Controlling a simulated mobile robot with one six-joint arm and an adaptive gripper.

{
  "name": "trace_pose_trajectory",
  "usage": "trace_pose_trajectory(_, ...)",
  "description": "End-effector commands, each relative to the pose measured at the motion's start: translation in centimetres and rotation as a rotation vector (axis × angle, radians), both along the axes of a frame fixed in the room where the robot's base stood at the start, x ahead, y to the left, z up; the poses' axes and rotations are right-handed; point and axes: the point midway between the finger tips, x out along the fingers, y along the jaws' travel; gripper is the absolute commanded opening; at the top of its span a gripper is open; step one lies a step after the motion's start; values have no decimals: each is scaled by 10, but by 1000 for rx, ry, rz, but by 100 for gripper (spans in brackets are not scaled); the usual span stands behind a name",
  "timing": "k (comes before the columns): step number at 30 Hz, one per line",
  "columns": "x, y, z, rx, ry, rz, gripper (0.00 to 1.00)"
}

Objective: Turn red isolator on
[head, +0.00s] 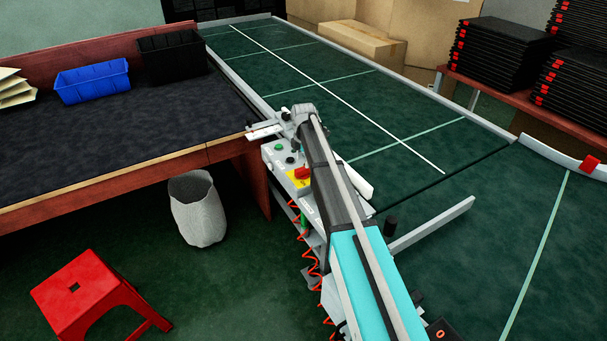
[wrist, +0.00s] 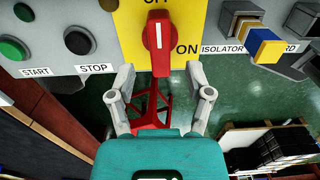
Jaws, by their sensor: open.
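The red isolator (wrist: 158,42) is a rotary knob on a yellow plate (wrist: 127,42) at the top middle of the wrist view. Its white mark is upright, in line with the partly cut-off OFF label above; ON is printed at its lower right. The isolator also shows on the control panel beside my arm in the head view (head: 302,173). My gripper (wrist: 160,80) is open and empty. Its two fingers lie left and right of the knob's lower end in the picture, with visible gaps; contact is not apparent. In the head view my arm hides part of the panel.
A red stool (head: 88,295) and grey bin (head: 198,208) stand on the floor. The green conveyor (head: 400,110) lies beyond.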

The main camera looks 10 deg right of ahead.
Motion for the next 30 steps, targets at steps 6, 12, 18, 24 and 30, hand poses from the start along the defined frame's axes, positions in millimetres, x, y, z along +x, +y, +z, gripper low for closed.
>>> trace_pose_trajectory(6, 0, 0, -21, 0, 0, 0, 66)
trace_pose_trajectory(12, 0, 0, -35, 0, 0, 0, 66)
trace_pose_trajectory(18, 0, 0, -43, 0, 0, 0, 66)
trace_pose_trajectory(24, 0, 0, -44, 0, 0, 0, 66)
trace_pose_trajectory(30, 0, 0, -44, 0, 0, 0, 66)
